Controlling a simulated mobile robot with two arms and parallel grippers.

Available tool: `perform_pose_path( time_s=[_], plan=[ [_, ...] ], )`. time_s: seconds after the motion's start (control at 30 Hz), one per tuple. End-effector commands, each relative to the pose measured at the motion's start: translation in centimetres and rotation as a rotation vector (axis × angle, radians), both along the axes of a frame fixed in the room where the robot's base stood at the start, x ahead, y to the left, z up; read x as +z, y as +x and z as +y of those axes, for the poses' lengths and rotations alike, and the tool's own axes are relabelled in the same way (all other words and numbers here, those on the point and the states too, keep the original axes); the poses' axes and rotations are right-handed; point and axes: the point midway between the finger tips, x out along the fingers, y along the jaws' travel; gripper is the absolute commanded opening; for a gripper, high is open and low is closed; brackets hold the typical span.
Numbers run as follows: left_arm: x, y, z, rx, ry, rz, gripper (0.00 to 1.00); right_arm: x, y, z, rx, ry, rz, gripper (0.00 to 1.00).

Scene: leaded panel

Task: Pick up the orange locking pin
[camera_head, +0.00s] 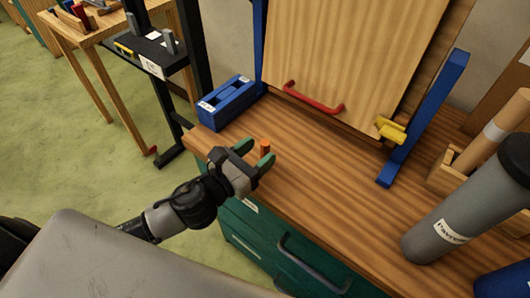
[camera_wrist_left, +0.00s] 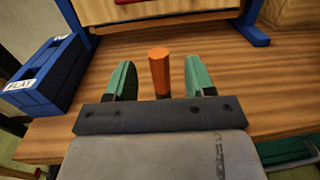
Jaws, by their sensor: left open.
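The orange locking pin (camera_head: 265,149) stands upright on the wooden bench top near its front left edge. In the left wrist view the pin (camera_wrist_left: 159,70) shows between the two green fingers, with clear gaps on both sides. My left gripper (camera_head: 255,158) is open and empty, with its fingertips close to the pin. In the left wrist view the open gripper (camera_wrist_left: 160,82) points towards the pin, and the pin's lower end is hidden behind the gripper body. My right gripper is not in view.
A blue box (camera_head: 228,102) stands at the bench's left end. A wooden panel (camera_head: 350,45) with a red handle (camera_head: 313,98) stands behind, beside a blue post (camera_head: 425,120) and yellow clamp (camera_head: 390,129). The middle bench top is clear.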

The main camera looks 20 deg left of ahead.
Motion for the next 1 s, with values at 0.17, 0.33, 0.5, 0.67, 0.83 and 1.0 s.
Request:
perform_pose_path(
  time_s=[0.17,0.33,0.5,0.67,0.83,1.0],
  plan=[
    [0.6,2.6,-1.1,0.0,-0.002,-0.005,0.54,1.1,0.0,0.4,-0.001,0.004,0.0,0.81],
    [0.2,4.0,-1.8,0.0,0.0,-0.001,0.54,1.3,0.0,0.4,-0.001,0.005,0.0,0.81],
    [0.1,4.2,-1.9,0.0,0.0,0.0,0.54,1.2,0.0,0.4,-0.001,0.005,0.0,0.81],
    [0.1,4.2,-1.8,0.0,0.0,0.0,0.42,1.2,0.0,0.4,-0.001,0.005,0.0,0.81],
    [0.1,4.2,-1.8,0.0,0.0,0.0,0.16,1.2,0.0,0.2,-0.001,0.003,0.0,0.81],
    [0.2,4.2,-1.8,0.0,0.0,-0.001,0.0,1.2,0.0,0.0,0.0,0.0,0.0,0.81]
  ],
)
